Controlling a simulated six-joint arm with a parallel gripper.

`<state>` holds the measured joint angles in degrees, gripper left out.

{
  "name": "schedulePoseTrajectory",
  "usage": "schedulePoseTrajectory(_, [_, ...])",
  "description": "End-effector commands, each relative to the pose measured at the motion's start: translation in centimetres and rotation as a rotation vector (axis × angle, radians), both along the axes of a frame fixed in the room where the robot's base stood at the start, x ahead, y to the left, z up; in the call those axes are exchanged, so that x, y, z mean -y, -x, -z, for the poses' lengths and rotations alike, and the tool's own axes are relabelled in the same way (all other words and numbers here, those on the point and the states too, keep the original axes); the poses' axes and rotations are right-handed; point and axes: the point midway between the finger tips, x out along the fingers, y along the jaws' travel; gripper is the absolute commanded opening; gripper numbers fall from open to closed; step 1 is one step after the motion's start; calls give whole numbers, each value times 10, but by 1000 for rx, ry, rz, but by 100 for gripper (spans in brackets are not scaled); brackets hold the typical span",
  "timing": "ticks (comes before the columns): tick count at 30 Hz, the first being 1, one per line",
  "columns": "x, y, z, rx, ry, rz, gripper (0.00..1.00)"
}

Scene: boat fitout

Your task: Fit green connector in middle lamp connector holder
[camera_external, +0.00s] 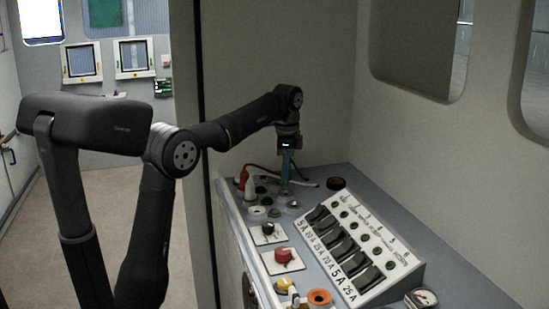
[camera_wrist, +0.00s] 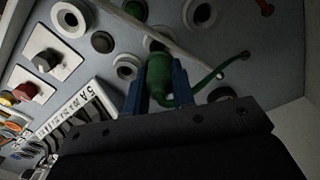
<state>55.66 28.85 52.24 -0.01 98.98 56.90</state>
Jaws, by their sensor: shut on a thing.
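The green connector (camera_wrist: 158,76) is held upright between the blue fingers of my gripper (camera_wrist: 159,90) in the wrist view, with a green cable (camera_wrist: 225,68) curving off to the right. Just beyond it is a pale ring-shaped holder (camera_wrist: 154,42), partly hidden by the connector and a pale cable. Other round holders lie beside it, at left (camera_wrist: 126,66) and upper right (camera_wrist: 198,14). I cannot tell which one is the middle lamp holder, or whether the connector touches one. In the external view my gripper (camera_external: 287,165) points down over the panel's far end, where the connector is hard to make out.
The pale cable (camera_wrist: 175,42) crosses close by the connector. Another green piece (camera_wrist: 135,9) stands at the wrist view's top. A red connector (camera_external: 243,177) and a white one (camera_external: 249,189) stand left of my gripper. The switch box (camera_external: 360,250) and knobs (camera_external: 283,255) are nearer.

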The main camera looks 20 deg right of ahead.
Motion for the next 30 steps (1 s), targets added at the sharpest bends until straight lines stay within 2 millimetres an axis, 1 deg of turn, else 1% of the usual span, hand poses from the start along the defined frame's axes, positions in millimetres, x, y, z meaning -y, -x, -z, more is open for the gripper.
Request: schedulePoseTrajectory(30, [0, 0, 39, 0, 0, 0, 0])
